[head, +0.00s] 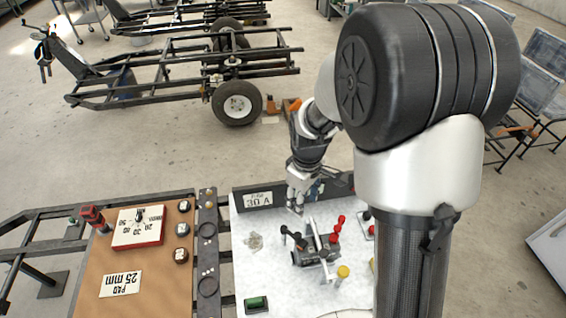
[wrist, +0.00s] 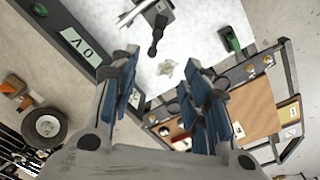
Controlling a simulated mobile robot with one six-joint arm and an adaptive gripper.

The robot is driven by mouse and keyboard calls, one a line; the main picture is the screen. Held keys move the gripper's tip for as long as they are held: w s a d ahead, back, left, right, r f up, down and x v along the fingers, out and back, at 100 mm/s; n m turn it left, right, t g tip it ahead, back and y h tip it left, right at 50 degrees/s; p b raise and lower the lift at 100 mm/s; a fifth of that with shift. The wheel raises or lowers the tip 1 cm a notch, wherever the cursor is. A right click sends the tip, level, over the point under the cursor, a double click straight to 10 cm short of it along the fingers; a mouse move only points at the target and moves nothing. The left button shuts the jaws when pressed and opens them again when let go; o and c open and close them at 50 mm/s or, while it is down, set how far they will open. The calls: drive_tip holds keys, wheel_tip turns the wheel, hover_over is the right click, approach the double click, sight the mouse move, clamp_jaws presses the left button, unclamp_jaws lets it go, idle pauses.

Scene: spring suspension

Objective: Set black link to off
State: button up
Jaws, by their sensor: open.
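The black link (head: 294,237) is a black-knobbed lever on the left of a small dark mechanism (head: 318,252) on the white tabletop. Two red-knobbed levers (head: 335,230) stand on its right side. In the wrist view a black lever (wrist: 157,40) shows past the fingertips, apart from them. My gripper (head: 297,203) hangs over the far part of the white tabletop, behind the black link and not touching it. In the wrist view my gripper (wrist: 160,88) is open, its blue-padded fingers spread with nothing between them. Any off marking is too small to read.
A "30 A" plate (head: 258,199) sits on the table's dark back rail. A brown board (head: 150,270) with a dial box lies left. My arm hides the right side.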

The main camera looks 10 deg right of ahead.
sight(298, 235)
drive_tip(key=shift+n, duration=0.4)
drive_tip(key=f+b, duration=0.1)
drive_tip(key=f, duration=0.6)
drive_tip(key=w+f+b, duration=0.1)
drive_tip(key=f, duration=0.6)
drive_tip(key=f+b, duration=0.2)
drive_tip(key=f, duration=0.4)
drive_tip(key=shift+w+f, duration=0.25)
drive_tip(key=shift+f, duration=0.15)
drive_tip(key=shift+c, duration=0.4)
clamp_jaws()
